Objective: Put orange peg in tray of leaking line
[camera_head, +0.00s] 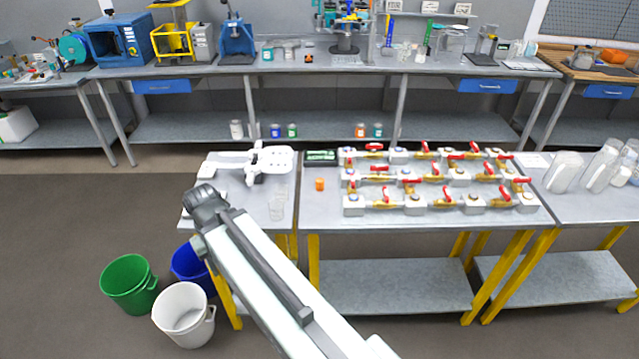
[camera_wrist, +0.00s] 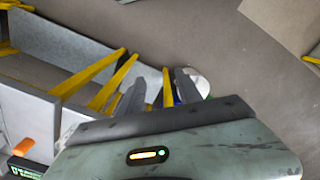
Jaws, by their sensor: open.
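A small orange peg (camera_head: 319,184) stands on the grey table, left of the valve lines. An orange piece, likely this peg, also shows at the lower left of the wrist view (camera_wrist: 22,147). Three rows of brass valves with red handles (camera_head: 434,178) run across the table between pale blocks. I cannot tell which line leaks, and no tray is clear at this size. My gripper (camera_wrist: 158,88) is open and empty, its dark fingers apart over the floor side. In the head view its dark end (camera_head: 207,205) is left of the peg, near the left table.
A dark display box (camera_head: 320,156) stands behind the peg. A white device (camera_head: 256,160) and clear cups (camera_head: 278,203) are on the left table. Green (camera_head: 128,283), blue (camera_head: 190,264) and white (camera_head: 183,314) buckets stand on the floor. Clear containers (camera_head: 598,165) lie at right.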

